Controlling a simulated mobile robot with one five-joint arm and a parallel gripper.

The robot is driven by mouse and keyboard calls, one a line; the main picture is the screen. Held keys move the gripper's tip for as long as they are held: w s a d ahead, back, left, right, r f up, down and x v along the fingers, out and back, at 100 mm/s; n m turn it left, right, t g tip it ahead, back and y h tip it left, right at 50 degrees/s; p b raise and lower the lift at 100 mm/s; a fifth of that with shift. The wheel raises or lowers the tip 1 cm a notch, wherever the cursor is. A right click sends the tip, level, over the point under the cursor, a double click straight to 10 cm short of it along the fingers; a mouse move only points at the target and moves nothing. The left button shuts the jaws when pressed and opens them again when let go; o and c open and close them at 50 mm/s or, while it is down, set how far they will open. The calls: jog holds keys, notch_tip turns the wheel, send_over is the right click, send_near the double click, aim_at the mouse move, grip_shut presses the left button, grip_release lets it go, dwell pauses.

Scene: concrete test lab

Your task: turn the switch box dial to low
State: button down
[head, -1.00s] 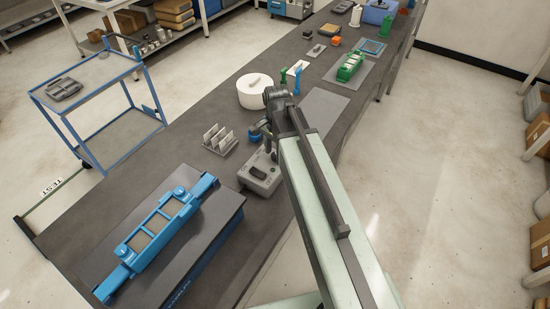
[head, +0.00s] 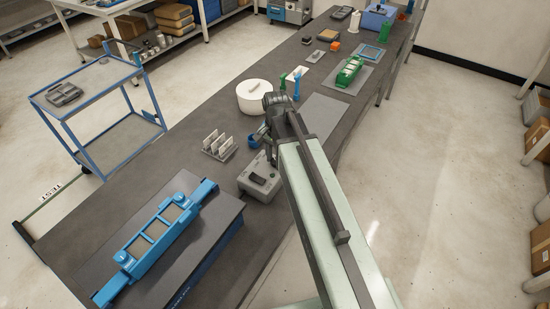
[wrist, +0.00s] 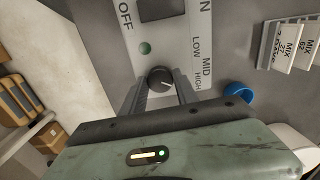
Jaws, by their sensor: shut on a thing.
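The grey switch box (head: 266,184) stands on the long dark bench in the head view, partly hidden by my arm. In the wrist view its panel (wrist: 178,58) carries the labels OFF, LOW, MID and HIGH. The round black dial (wrist: 160,77) is below a green lamp, left of the labels. Its white mark points right and slightly down, on the HIGH side. My gripper (wrist: 160,87) has one finger on each side of the dial and is shut on it. In the head view my arm hides the dial and fingers.
A blue cup (wrist: 237,92) and a rack of white cards (wrist: 293,43) lie to the right in the wrist view. In the head view a white round container (head: 255,96) stands behind the box, and a blue fixture (head: 157,239) lies at front left.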

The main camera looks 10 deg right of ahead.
jog(key=n, duration=1.1)
jog(key=shift+n, duration=2.1)
jog(key=c, duration=0.9)
grip_release()
jog(key=shift+c, duration=0.2)
